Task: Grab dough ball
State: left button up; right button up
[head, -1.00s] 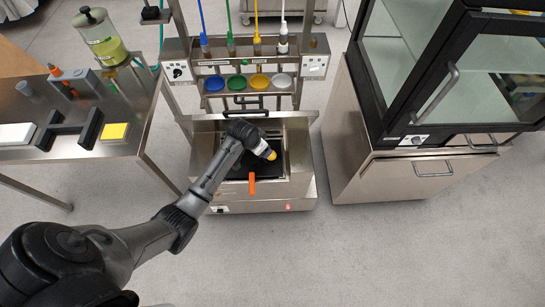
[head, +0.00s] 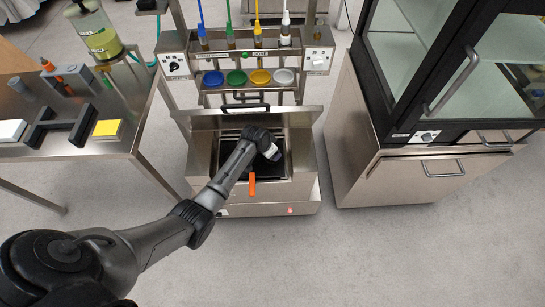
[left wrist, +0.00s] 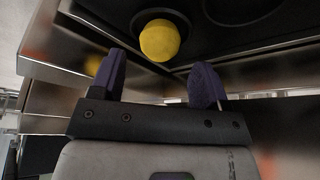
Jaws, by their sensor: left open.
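A round yellow dough ball (left wrist: 160,40) shows in the left wrist view. It sits at a dark round recess in a black tray (left wrist: 215,45). My left gripper (left wrist: 160,85) is open, its two purple-grey fingers apart, with the ball beyond and between the fingertips and nothing held. In the head view my left arm reaches down to the steel machine, and the wrist (head: 262,148) is over its black well. The fingers and the ball are hidden there behind the wrist. My right gripper is not in view.
An orange handle (head: 252,184) sticks out of the machine's front. Coloured cups (head: 237,77) line the rack behind it. A side table (head: 60,145) stands left, and a glass-doored cabinet (head: 440,85) stands right. Steel walls flank the gripper closely.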

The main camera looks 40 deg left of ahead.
pick_arm(q)
jog(key=shift+b+x, duration=0.7)
jog(key=shift+x, duration=0.8)
jog(key=shift+c, duration=0.2)
jog(key=c, duration=0.9)
